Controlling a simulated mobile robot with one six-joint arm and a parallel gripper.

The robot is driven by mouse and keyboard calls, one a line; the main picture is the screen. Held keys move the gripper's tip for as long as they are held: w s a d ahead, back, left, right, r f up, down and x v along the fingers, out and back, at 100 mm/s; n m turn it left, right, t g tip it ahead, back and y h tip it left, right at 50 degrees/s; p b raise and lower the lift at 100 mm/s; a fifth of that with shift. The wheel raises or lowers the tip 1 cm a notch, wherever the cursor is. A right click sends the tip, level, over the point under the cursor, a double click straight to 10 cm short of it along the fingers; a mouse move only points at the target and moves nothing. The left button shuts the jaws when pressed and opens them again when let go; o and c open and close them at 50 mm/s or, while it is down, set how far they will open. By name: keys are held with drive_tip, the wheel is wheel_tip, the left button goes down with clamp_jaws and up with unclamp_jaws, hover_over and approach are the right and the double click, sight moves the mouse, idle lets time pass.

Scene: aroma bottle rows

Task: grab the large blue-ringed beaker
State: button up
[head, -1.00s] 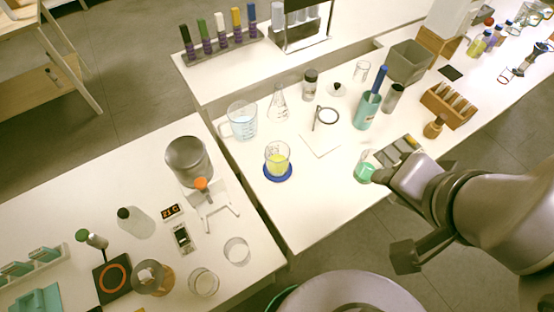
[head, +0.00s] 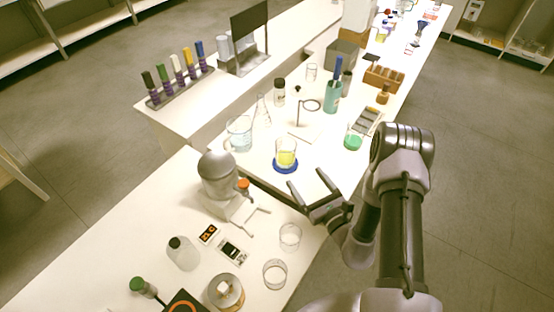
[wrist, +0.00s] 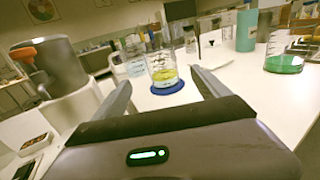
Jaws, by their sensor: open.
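The blue-ringed beaker (head: 286,152) is clear glass with yellow liquid and stands upright in a dark blue ring (head: 285,167) on the white bench. In the wrist view the beaker (wrist: 163,70) and its blue ring (wrist: 167,87) show straight ahead, between and beyond the fingertips. My gripper (head: 311,186) is open and empty, in front of the beaker and slightly to its right in the head view. It is apart from the beaker. In the wrist view my gripper's (wrist: 160,84) two fingers are spread.
A pitcher of pale blue liquid (head: 239,134) stands behind left of the beaker. A beaker of green liquid (head: 353,138) stands to the right. A ring stand (head: 301,113) is behind. A grey-domed device with an orange knob (head: 218,172) is left. Bench around the beaker is clear.

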sight(281, 143)
drive_tip(key=b+x, duration=0.1)
drive_tip(key=x, duration=0.4)
drive_tip(key=b+x, duration=0.1)
drive_tip(key=x, duration=0.5)
drive_tip(key=b+x, duration=0.2)
drive_tip(key=x, duration=0.4)
drive_tip(key=shift+w+r, duration=0.2)
drive_tip(key=shift+r, duration=0.15)
drive_tip(key=c, duration=1.7)
